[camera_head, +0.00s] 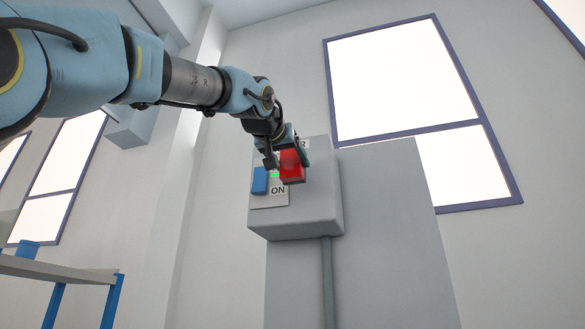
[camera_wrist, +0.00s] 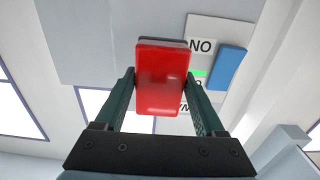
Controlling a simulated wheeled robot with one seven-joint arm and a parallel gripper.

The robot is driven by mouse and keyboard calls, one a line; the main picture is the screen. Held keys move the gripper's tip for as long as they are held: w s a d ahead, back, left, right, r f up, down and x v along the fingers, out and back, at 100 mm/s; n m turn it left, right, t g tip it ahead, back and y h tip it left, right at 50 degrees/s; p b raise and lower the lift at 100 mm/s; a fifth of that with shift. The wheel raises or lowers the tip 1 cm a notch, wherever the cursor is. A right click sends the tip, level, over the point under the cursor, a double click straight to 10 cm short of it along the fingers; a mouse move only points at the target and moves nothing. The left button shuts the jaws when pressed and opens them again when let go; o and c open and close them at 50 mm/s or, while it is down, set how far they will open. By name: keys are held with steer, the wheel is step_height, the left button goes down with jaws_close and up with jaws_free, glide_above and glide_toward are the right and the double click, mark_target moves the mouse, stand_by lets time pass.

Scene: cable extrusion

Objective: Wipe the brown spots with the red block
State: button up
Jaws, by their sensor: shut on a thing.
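A red block (camera_head: 291,170) with a dark grey layer along one edge is between the two fingers of my gripper (camera_head: 287,162), which is shut on it. In the wrist view the same red block (camera_wrist: 162,78) sits between the dark green fingers. In the head view the block is in front of the light panel of a grey box (camera_head: 300,221), overlapping the panel's upper right part. I cannot tell whether it touches the panel. I make out no brown spots clearly in either view; the block and fingers hide part of the panel.
A blue block-like part (camera_head: 260,181) is on the panel left of the red block, near a green light and an "ON" label (camera_head: 278,190). A pipe (camera_head: 327,280) runs down from the box. A blue-legged table (camera_head: 60,272) stands at lower left.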

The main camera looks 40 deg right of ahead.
steer(key=shift+s+a, duration=0.1)
steer(key=shift+a, duration=0.05)
steer(key=shift+b+v, duration=0.55)
steer(key=shift+v, duration=0.8)
